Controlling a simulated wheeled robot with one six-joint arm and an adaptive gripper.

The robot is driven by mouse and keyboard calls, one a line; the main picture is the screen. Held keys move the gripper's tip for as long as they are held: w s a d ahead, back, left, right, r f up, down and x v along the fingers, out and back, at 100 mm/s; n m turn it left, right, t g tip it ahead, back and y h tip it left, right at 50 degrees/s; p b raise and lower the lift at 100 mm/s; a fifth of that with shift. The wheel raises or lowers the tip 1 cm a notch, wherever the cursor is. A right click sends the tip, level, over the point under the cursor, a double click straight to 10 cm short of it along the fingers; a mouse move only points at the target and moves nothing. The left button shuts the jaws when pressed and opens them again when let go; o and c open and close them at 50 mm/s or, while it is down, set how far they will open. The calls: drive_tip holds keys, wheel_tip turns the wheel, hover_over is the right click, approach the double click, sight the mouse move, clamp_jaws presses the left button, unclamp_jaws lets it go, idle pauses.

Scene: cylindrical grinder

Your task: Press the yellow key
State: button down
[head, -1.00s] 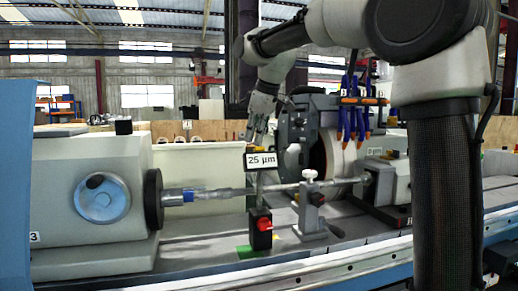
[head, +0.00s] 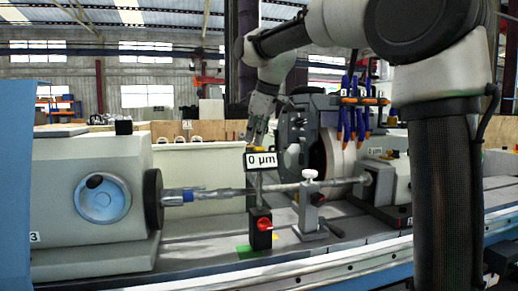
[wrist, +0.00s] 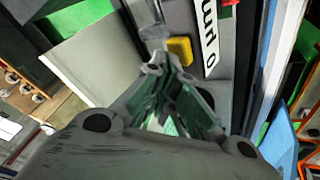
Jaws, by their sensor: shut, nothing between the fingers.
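The yellow key (wrist: 180,50) is small and block-shaped and sits on a grey housing beside the white readout in the wrist view. The readout (head: 261,160) shows "0 µm" in the head view, on top of a stand on the machine bed; it also shows in the wrist view (wrist: 208,40). My gripper (head: 257,138) is just above the readout in the head view. In the wrist view its fingertips (wrist: 168,66) are together, empty, and right beside the key. I cannot tell whether they touch it.
A shaft (head: 225,193) runs across the machine near the stand with the red knob (head: 265,225). A grey clamp stand (head: 310,208) is to its right. The grinding wheel (head: 335,152) and blue hoses (head: 350,115) are behind on the right. The headstock (head: 90,160) is at left.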

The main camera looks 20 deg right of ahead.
drive_tip(key=shift+w+r, duration=0.2)
drive_tip(key=shift+r, duration=0.4)
drive_tip(key=shift+r, duration=0.1)
drive_tip(key=r, duration=0.1)
drive_tip(key=w+r, duration=0.1)
drive_tip(key=r, duration=0.1)
drive_tip(key=w+r, duration=0.1)
drive_tip(key=shift+r, duration=0.2)
idle(0.4)
drive_tip(key=s+d, duration=0.1)
drive_tip(key=s, duration=0.1)
drive_tip(key=s+d+f+m, duration=0.1)
drive_tip(key=s+d, duration=0.1)
drive_tip(key=s+d+m, duration=0.1)
drive_tip(key=s, duration=0.1)
drive_tip(key=shift+s+d+f, duration=0.15)
drive_tip(key=shift+d+f, duration=0.2)
drive_tip(key=shift+f, duration=0.05)
drive_tip(key=s+d+f+m+h, duration=0.1)
drive_tip(key=s+d+f+m, duration=0.3)
drive_tip(key=s+f, duration=0.6)
drive_tip(key=s+d+f+m, duration=0.5)
drive_tip(key=s+f, duration=0.6)
drive_tip(key=s, duration=0.7)
drive_tip(key=shift+s+d+f+h, duration=0.2)
drive_tip(key=shift+d+h, duration=0.2)
drive_tip(key=shift+d, duration=0.7)
